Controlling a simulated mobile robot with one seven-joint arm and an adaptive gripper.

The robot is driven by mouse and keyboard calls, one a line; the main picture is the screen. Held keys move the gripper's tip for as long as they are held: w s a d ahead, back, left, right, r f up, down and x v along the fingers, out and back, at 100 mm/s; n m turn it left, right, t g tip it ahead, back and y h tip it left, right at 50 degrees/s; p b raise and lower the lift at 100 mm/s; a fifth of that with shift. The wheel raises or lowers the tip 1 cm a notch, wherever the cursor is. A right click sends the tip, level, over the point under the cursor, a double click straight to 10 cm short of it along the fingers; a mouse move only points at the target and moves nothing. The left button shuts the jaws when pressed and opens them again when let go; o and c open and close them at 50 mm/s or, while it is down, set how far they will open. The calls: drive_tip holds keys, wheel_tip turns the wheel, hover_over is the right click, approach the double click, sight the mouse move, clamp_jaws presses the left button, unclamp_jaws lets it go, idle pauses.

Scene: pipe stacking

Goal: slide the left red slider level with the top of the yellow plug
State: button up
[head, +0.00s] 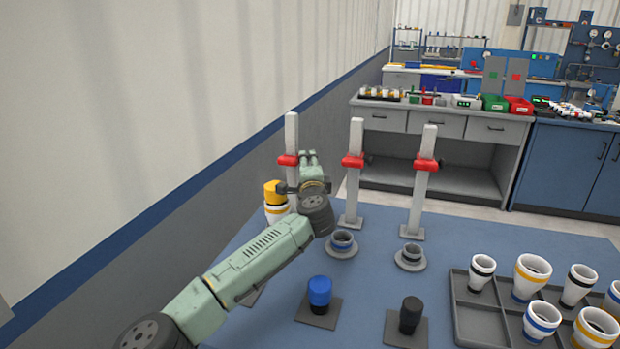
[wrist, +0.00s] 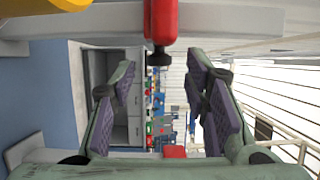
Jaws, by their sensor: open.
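The left red slider (head: 288,160) sits on the left grey post (head: 292,128), above the height of the yellow plug. The yellow plug (head: 273,192) tops a white pipe in front of that post, and its edge shows at the top left of the wrist view (wrist: 45,5). My gripper (head: 309,157) is beside the left post, close to the slider. In the wrist view my gripper (wrist: 160,80) is open and empty, with the red slider (wrist: 163,20) and its dark knob at the upper middle between the finger lines. Contact with the slider does not show.
Two more posts with red sliders (head: 353,160) (head: 426,164) stand to the right. A blue plug (head: 319,291) and a black plug (head: 411,313) stand on plates nearer. A grey tray (head: 465,318) of pipe cups is at the right.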

drive_tip(key=s, duration=0.9)
drive_tip(key=shift+s+d, duration=0.3)
drive_tip(key=shift+d, duration=0.05)
